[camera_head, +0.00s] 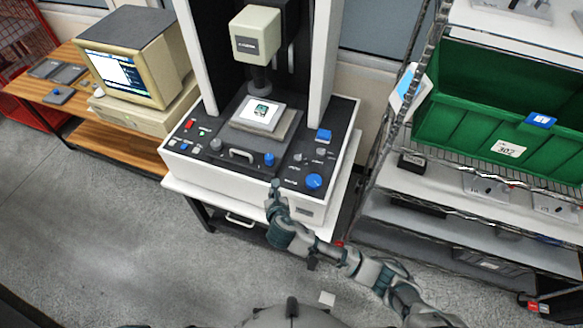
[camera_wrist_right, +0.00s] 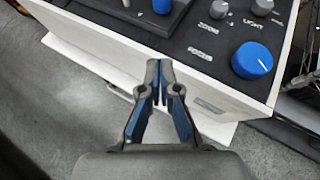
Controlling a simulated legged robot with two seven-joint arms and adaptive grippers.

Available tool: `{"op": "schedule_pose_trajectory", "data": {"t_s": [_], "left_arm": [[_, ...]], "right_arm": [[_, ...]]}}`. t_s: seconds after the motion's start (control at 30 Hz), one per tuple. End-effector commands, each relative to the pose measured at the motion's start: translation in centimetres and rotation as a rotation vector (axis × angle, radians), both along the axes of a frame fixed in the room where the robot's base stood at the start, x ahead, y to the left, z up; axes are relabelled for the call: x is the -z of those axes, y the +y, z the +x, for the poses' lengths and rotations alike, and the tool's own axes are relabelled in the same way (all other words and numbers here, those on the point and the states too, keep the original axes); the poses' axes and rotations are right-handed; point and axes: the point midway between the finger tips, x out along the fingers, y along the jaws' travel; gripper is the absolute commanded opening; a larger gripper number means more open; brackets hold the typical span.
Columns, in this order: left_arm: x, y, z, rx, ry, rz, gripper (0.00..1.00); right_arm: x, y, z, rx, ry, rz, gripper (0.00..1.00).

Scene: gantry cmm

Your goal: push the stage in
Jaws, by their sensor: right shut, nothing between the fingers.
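The stage (camera_head: 283,127) is a grey plate on the deck of the white machine, below its boxy head (camera_head: 255,35). A silver handle (camera_head: 241,155) is at the stage's front edge. My right gripper (camera_head: 275,184) is at the machine's front edge, to the right of and nearer than the handle. In the right wrist view the right gripper (camera_wrist_right: 158,66) is shut and empty, its tips over the front edge of the deck. Whether it touches is unclear. My left gripper is not in view.
Blue knobs (camera_head: 314,181) and small labelled controls flank the handle on the dark panel. A computer (camera_head: 125,65) stands on a wooden desk at left. A wire rack with a green bin (camera_head: 480,105) stands close at right. The floor at left front is clear.

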Motion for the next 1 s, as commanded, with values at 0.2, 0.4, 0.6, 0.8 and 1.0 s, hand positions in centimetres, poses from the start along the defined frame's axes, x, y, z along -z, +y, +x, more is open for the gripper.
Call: {"op": "schedule_pose_trajectory", "data": {"t_s": [0.2,0.4,0.6,0.8,1.0], "left_arm": [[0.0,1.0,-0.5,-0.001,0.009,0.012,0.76],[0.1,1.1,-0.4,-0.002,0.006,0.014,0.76],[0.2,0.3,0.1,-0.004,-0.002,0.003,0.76],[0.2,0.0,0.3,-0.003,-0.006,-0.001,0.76],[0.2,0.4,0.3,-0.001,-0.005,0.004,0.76]], "right_arm": [[1.2,0.1,1.9,-0.002,0.001,0.002,0.0],[3.3,0.6,5.7,-0.001,0.001,0.004,0.0],[4.9,1.6,9.2,-0.002,-0.001,0.003,0.0],[4.8,2.1,11.5,-0.003,-0.001,0.002,0.0],[4.9,2.2,12.2,-0.003,-0.001,0.002,0.0]]}}
